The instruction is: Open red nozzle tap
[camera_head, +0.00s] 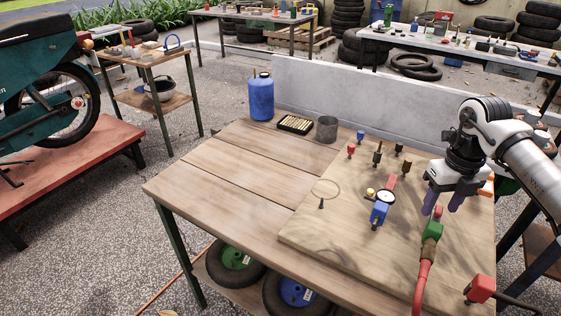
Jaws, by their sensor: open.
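Several small red parts stand on the wooden board (310,240), and I cannot tell for certain which is the red nozzle tap. One red piece (438,211) tops a green fitting (432,229) with a red hose (422,285) running toward the front edge. Another red block (392,182) is by the round gauge (386,197). A red knob (351,149) stands farther back. My gripper (442,206) points down with its purple fingers spread. It is empty, with its fingertips close to the red-topped green fitting; contact cannot be told.
A blue valve (379,213) stands by the gauge. A red block with a black rod (481,289) is at the front right. A blue bottle (261,97), a tray (295,124) and a grey cup (326,129) stand at the back. The table's left side is clear.

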